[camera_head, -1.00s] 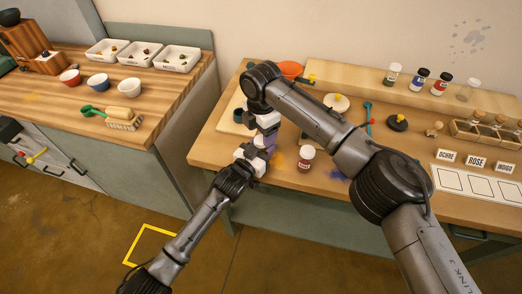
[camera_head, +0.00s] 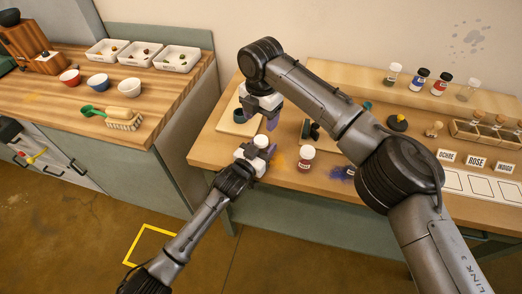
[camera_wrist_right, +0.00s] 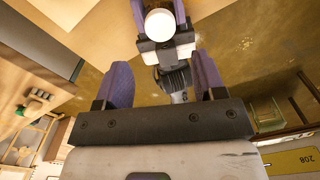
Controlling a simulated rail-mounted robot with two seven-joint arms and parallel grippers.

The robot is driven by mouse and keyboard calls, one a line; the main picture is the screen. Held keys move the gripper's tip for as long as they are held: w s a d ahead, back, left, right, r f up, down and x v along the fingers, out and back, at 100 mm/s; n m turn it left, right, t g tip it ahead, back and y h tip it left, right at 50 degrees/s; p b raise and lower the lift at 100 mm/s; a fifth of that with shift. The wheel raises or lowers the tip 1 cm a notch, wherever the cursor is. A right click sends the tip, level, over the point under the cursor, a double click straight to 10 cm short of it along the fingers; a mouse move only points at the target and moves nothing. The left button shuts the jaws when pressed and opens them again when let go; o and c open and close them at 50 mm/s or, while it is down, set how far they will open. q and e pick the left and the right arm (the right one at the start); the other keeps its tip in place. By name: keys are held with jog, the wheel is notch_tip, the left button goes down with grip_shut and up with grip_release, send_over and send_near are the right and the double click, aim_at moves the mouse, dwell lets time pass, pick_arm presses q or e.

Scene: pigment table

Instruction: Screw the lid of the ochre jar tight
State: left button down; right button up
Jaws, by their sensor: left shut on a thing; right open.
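A jar with a round white lid (camera_head: 261,141) is held in my left gripper (camera_head: 257,151) at the table's front edge. The lid also shows in the right wrist view (camera_wrist_right: 160,24), with the left gripper's purple fingers on either side. The jar's body and label are hidden, so I cannot read which pigment it is. The lid sits on top and looks level; how tight it is cannot be seen. My right gripper (camera_head: 270,119) is above the lid and apart from it. In the right wrist view its fingers (camera_wrist_right: 161,82) are spread and empty.
Several jars stand on the back shelf (camera_head: 345,78). Name cards such as the OCHRE card (camera_head: 446,156) stand at the right, by white squares. A board (camera_head: 228,124) lies left of the right gripper.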

aim_at(261, 140)
jog(key=shift+f, duration=0.1)
jog(key=shift+f, duration=3.95)
jog(key=shift+c, duration=0.2)
jog(key=c, duration=0.9)
jog(key=m, duration=0.3)
